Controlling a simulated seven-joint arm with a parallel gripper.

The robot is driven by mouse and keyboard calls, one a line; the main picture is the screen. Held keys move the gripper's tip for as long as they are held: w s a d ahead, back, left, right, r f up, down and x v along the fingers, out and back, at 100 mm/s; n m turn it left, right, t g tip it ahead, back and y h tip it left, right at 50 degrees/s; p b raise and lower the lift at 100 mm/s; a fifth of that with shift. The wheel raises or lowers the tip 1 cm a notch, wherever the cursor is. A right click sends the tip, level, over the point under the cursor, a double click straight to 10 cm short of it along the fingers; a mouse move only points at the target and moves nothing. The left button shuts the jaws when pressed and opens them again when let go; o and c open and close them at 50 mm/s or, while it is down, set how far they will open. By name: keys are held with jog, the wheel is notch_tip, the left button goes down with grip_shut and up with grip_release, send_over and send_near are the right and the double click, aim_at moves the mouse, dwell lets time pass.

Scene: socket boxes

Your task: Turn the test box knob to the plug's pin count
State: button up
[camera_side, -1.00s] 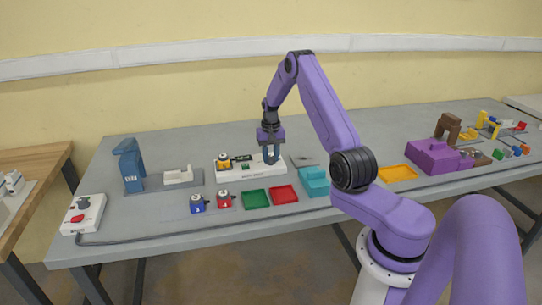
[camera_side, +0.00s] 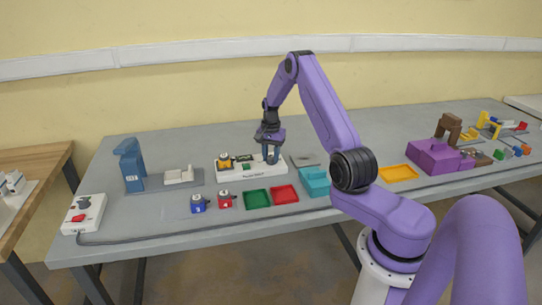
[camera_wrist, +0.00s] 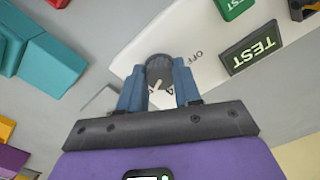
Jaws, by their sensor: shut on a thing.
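The white test box (camera_side: 234,175) lies in the middle of the table. A yellow plug (camera_side: 225,161) sits on its left part. In the wrist view the white top (camera_wrist: 205,75) carries the word OFF and a dark TEST panel (camera_wrist: 250,47). The dark round knob (camera_wrist: 159,68) is at the box's right end in the side view. My gripper (camera_side: 271,159) reaches down over that end. In the wrist view its blue fingers are shut on the knob's two sides. The knob's pointer direction and the plug's pin count are too small or hidden to tell.
A blue plug (camera_side: 198,203) and a red plug (camera_side: 225,200) stand in front of the box. Green (camera_side: 257,198) and red (camera_side: 284,194) trays and a teal block (camera_side: 315,182) lie to their right. A blue press-like stand (camera_side: 130,165) is at the left. A cable runs along the front edge.

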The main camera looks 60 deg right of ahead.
aim_at(271, 157)
jog(key=shift+r, duration=0.1)
jog(key=o, duration=1)
jog(key=shift+o, duration=0.2)
notch_tip(271, 157, up, 17)
jog(key=shift+r, duration=0.2)
